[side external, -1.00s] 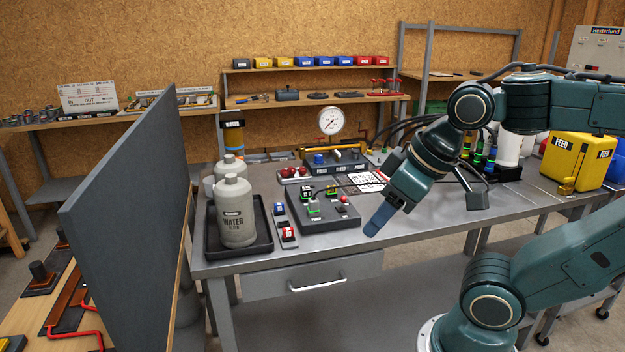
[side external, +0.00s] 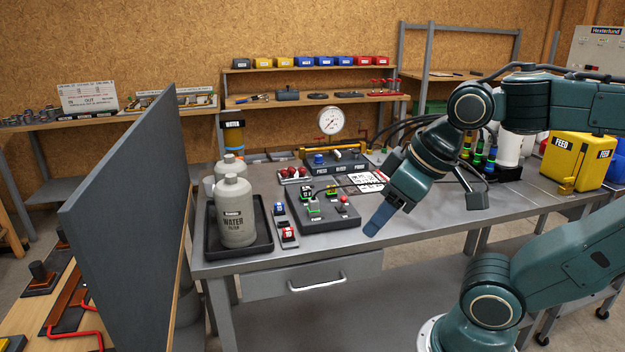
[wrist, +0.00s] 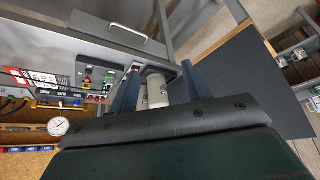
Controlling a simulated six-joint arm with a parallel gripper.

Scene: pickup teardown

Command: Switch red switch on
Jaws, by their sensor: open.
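A red switch (side external: 288,232) with a white mark sits in a small grey housing near the front edge of the bench, between the water filter bottle and a dark control box (side external: 325,222). A blue switch (side external: 278,207) sits just behind it. The red switch shows small in the wrist view (wrist: 136,67), close to one fingertip in the picture. Its on or off position is too small to tell. My gripper (side external: 380,218) hangs to the right of the control box, apart from the switches. Its two fingers (wrist: 160,68) are spread with nothing held.
The water filter bottle (side external: 237,212) stands in a black tray (side external: 262,245) left of the switches. The control box carries small green and red controls. A gauge panel (side external: 335,163) stands behind. A tall grey partition (side external: 130,200) is at left. The bench right of my gripper is fairly clear.

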